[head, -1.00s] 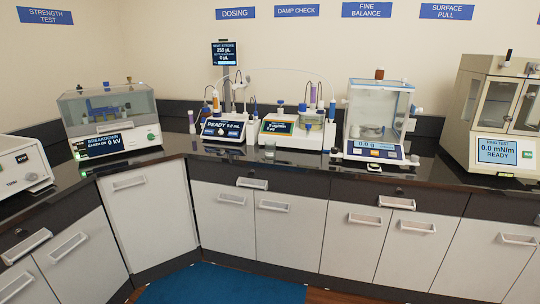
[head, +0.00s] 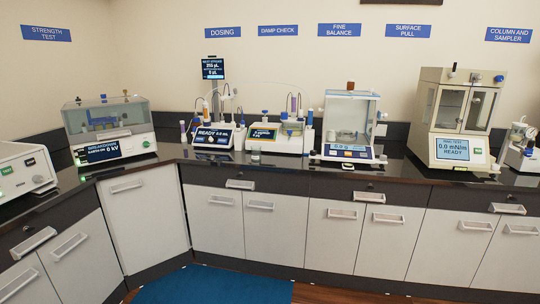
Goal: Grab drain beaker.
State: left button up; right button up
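A small clear glass beaker (head: 255,155) stands on the dark counter, in front of the gap between the dosing unit (head: 213,136) and the damp check unit (head: 275,133). It is small and faint, and I cannot tell what is in it or whether it is the drain beaker. Neither of my grippers is in view.
The dark counter (head: 390,172) turns a corner at the left. The strength tester (head: 108,130) stands left, the fine balance (head: 348,128) in the middle and the surface pull instrument (head: 455,120) right. Cabinets and a blue mat (head: 215,285) are below.

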aim_at(255, 150)
jog(key=z, duration=0.75)
jog(key=i, duration=0.95)
jog(key=z, duration=0.75)
jog(key=i, duration=1.05)
jog(key=u, duration=0.85)
jog(key=i, duration=1)
jog(key=u, duration=0.8)
